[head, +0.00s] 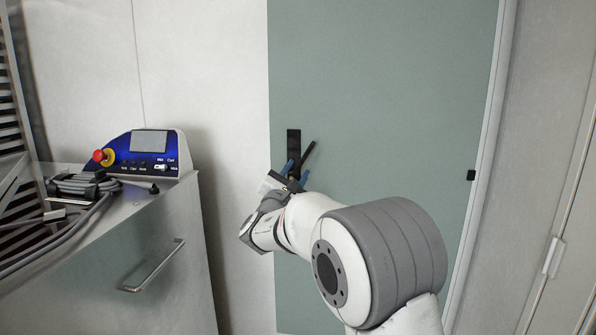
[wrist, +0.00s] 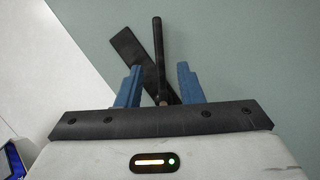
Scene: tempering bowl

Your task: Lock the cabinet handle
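The cabinet door (head: 390,95) is a grey-green panel in the head view. Its black handle has a vertical back plate (head: 293,141) near the door's left edge and a lever (head: 308,155) tilted up to the right from it. The plate (wrist: 133,54) and lever (wrist: 159,58) also show in the wrist view. My gripper (head: 296,172) is at the handle's lower part. In the wrist view my gripper (wrist: 157,78) is open, its two blue fingers on either side of the lever with gaps to both. The lever's lower end is partly hidden behind the gripper body.
A metal cabinet (head: 165,250) with a bar handle stands at the left. On it are a blue control box (head: 150,152) with a red knob and coiled grey cables (head: 85,187). A small black piece (head: 471,175) sits at the door's right edge.

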